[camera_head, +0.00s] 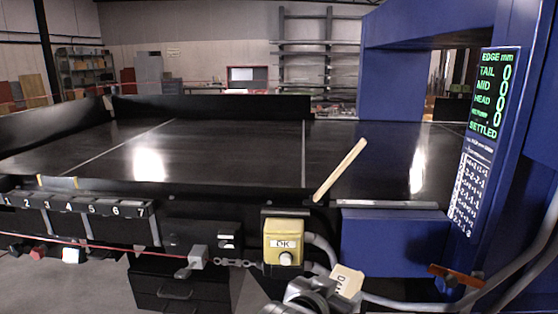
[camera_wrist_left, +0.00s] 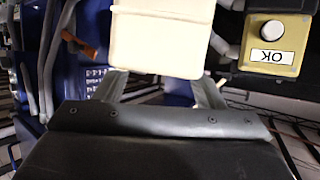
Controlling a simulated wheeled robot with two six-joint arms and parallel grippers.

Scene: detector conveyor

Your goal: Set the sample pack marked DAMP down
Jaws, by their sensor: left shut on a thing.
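My left gripper (camera_head: 318,292) is at the bottom middle of the head view, in front of the conveyor. The pack is held in the air, tilted. In the left wrist view the pack (camera_wrist_left: 162,40) shows as a plain pale block between the two fingers, with no label visible. My right gripper is not in view.
A black conveyor (camera_head: 230,155) has a pale stick (camera_head: 340,170) at its near edge. A yellow OK button box (camera_head: 287,240), a blue box (camera_head: 395,243) and an orange lever (camera_head: 455,275) are nearby. A numbered rack (camera_head: 80,208) is left. The display (camera_head: 495,95) reads SETTLED.

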